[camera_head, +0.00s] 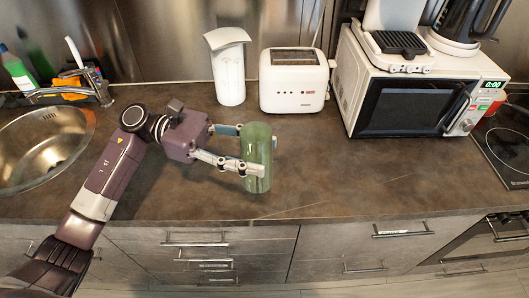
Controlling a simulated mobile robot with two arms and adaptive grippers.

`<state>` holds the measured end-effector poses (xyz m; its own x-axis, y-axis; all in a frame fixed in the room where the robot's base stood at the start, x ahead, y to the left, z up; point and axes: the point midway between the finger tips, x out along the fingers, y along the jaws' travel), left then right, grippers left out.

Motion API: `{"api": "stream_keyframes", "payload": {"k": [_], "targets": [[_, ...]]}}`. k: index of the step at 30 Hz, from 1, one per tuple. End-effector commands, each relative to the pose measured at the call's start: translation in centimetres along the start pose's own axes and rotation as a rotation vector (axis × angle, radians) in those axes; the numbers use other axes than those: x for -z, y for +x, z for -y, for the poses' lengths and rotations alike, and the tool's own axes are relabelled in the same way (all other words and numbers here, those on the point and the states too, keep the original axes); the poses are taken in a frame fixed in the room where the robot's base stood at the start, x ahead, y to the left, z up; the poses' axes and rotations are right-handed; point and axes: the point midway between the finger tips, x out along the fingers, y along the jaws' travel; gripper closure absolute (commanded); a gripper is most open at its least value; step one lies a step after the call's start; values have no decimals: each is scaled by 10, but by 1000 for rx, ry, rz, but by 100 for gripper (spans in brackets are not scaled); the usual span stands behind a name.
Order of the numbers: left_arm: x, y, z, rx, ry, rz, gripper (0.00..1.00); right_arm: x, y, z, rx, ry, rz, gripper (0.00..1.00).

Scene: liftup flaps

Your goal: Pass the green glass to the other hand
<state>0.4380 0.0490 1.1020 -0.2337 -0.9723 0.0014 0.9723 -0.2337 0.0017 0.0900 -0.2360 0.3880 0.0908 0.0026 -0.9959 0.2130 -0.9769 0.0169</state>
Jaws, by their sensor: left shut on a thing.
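The green glass (257,143) is a translucent upright cylinder near the front edge of the countertop, in the middle of the head view. My left gripper (252,152) comes in from the left and is shut on the glass, with one finger in front of it and the other behind. I cannot tell whether the bottom of the glass touches the countertop. My right gripper does not show.
Behind the glass stand a white toaster (293,82) and a white dispenser (229,73). A microwave (406,102) stands at right. A round sink (42,147) is at left. The brown countertop (350,180) right of the glass is clear.

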Motion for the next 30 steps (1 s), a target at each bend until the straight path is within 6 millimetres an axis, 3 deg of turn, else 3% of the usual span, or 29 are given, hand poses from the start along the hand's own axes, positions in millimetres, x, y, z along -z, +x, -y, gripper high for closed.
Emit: {"api": "stream_keyframes", "payload": {"k": [18,30], "targets": [[-52,-34,42,-371,-2,-1,90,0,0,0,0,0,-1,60],[-65,-37,44,-468,0,-1,90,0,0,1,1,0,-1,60]]}}
